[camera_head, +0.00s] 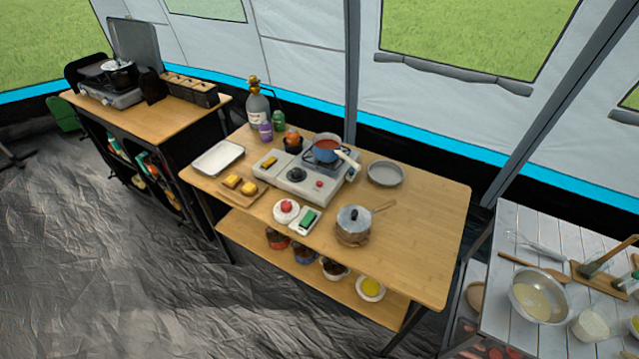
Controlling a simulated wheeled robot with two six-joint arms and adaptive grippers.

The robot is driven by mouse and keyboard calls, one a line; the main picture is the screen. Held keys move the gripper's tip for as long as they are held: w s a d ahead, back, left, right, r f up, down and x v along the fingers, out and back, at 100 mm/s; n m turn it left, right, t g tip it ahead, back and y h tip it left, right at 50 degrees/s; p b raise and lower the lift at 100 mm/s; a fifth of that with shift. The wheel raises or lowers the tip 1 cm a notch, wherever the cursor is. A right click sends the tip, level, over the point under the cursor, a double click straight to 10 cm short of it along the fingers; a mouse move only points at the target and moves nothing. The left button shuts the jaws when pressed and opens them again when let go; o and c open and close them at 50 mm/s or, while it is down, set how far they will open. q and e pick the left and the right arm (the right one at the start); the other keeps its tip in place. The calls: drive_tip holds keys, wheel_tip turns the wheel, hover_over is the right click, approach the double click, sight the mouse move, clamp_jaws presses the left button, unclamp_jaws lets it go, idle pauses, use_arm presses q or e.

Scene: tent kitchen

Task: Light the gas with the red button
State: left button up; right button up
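A red button (286,204) sits on a round white base near the front edge of the middle wooden table (420,220). Right beside it is a green button (309,217) on a squarish white base. Behind them stands a white gas stove (300,188) with a black knob (297,173) and a small red spot on its front. A blue pot (325,155) with red contents sits on its burner; I cannot make out any flame. A grey gas bottle (257,108) with a brass top stands at the table's back left. Neither of my grippers is in view.
A lidded saucepan (352,220) stands right of the buttons. A grey pan (385,174), a white tray (218,157) and a board with yellow food (239,190) are also there. The table's right end is clear. Bowls fill the lower shelf. Other tables stand left and right.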

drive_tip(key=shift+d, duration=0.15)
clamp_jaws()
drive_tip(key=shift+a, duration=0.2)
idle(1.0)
